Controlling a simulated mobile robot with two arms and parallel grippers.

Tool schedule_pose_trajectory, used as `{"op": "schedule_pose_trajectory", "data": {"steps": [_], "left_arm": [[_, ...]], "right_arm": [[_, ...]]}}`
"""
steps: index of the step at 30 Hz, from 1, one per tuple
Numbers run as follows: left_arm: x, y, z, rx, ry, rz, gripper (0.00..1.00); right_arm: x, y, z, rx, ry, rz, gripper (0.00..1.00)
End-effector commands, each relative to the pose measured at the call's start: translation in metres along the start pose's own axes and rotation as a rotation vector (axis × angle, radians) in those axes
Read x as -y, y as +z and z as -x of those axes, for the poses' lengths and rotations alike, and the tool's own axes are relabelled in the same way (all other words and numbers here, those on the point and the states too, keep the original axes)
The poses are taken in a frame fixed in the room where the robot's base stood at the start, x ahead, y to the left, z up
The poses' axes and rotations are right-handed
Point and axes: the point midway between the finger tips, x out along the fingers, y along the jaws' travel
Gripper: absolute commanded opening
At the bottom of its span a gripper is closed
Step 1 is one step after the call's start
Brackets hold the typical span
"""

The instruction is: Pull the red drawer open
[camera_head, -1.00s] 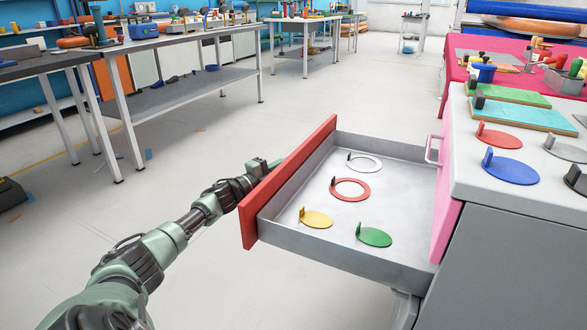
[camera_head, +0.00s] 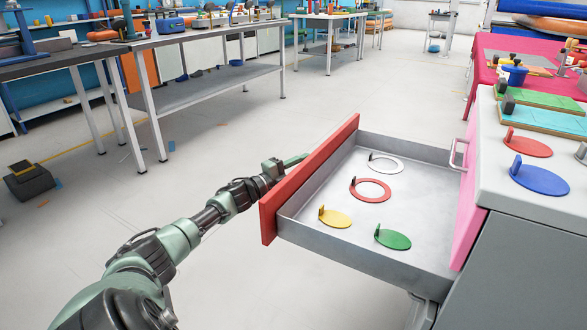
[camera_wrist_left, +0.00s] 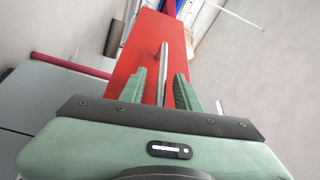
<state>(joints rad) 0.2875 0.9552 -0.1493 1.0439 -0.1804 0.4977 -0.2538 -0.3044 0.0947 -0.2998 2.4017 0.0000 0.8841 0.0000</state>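The red drawer (camera_head: 312,182) stands pulled far out from the cabinet, its grey tray (camera_head: 345,240) showing. My left gripper (camera_head: 284,166) is at the outer side of the red front, partly hidden by it in the head view. In the left wrist view, the red front (camera_wrist_left: 150,45) lies ahead of my left gripper (camera_wrist_left: 161,74). The metal handle bar (camera_wrist_left: 164,62) stands between the two green fingers, with a gap visible beside it, so the fingers look open around it. My right gripper is not in view.
In the drawer lie a white ring (camera_head: 386,158), a red ring (camera_head: 371,179), a yellow disc (camera_head: 335,217) and a green disc (camera_head: 393,238). A pink drawer (camera_head: 468,215) with its handle is closed beside it. Workbenches (camera_head: 215,85) stand behind; the floor at left is mostly clear.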

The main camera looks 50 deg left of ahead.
Motion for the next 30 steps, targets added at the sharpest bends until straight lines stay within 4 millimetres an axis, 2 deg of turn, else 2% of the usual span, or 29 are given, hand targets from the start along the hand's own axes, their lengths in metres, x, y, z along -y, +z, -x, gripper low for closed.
{"op": "schedule_pose_trajectory", "data": {"steps": [3,12,30], "left_arm": [[0.001,0.000,0.019,0.001,0.005,0.002,0.32],[0.002,0.000,0.054,0.001,0.002,-0.001,0.32],[0.001,0.000,0.059,0.000,0.000,-0.001,0.32]], "right_arm": [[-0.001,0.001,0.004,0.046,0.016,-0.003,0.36],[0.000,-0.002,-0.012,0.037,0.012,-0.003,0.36],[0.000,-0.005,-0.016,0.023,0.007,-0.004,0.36]]}}
